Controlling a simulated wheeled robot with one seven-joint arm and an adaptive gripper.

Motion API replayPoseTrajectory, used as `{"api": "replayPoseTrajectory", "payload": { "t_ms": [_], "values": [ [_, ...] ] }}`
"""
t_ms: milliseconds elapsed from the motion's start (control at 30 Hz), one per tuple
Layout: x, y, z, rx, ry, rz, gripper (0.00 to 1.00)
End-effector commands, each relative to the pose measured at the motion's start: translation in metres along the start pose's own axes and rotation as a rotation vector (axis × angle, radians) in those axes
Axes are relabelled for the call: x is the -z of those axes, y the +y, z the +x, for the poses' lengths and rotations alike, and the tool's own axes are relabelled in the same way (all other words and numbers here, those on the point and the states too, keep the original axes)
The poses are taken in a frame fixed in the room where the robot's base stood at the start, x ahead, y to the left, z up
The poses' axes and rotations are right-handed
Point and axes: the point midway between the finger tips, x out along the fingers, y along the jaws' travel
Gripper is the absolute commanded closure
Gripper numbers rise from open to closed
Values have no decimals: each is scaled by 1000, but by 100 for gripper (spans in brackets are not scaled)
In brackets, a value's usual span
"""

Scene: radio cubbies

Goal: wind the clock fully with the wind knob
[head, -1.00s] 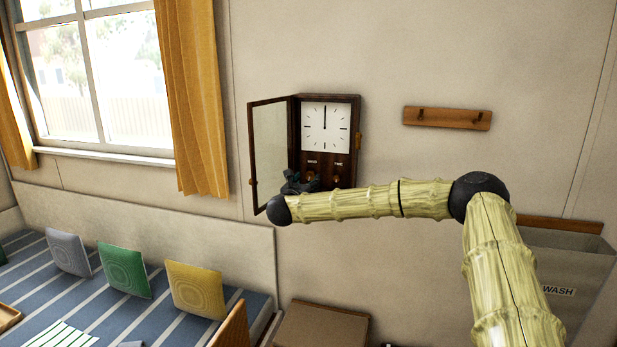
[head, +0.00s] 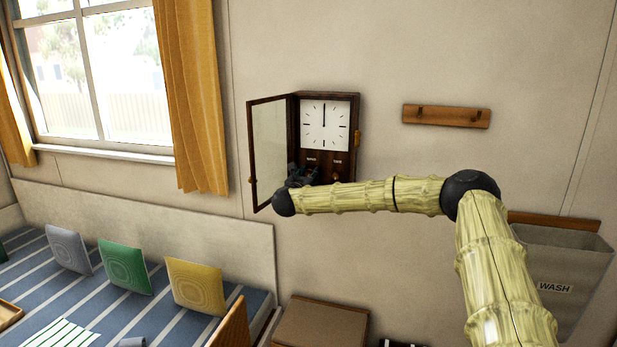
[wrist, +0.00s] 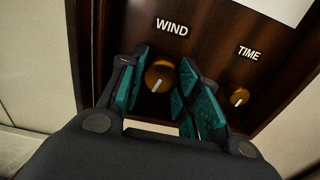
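The clock (head: 326,124) hangs on the wall in a dark wooden case, its glass door (head: 270,150) swung open to the left. Both hands point straight up. In the wrist view the brass wind knob (wrist: 159,76) sits under the label WIND, its pale mark tilted slightly right of upright. My gripper (wrist: 160,88) has one teal-padded finger on each side of this knob. The fingers are apart, with a gap visible at least on the left; contact on the right is unclear. In the head view my gripper (head: 301,176) is at the clock's lower left, partly hiding the wind knob.
The brass time knob (wrist: 239,97) is right of the gripper. The open door stands close to the gripper's left. A peg rail (head: 447,116) is to the right of the clock, and a WASH bag (head: 555,265) hangs lower right. A bed with cushions (head: 195,285) is lower left.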

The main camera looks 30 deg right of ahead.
Motion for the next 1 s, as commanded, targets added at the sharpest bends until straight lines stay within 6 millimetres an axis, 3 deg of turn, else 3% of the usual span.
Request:
{"api": "replayPoseTrajectory", "payload": {
  "t_ms": [467,1000],
  "values": [
    [5,-1,0,1,0,46,91],
    [8,0,0,1,0,271,91]
  ]
}}
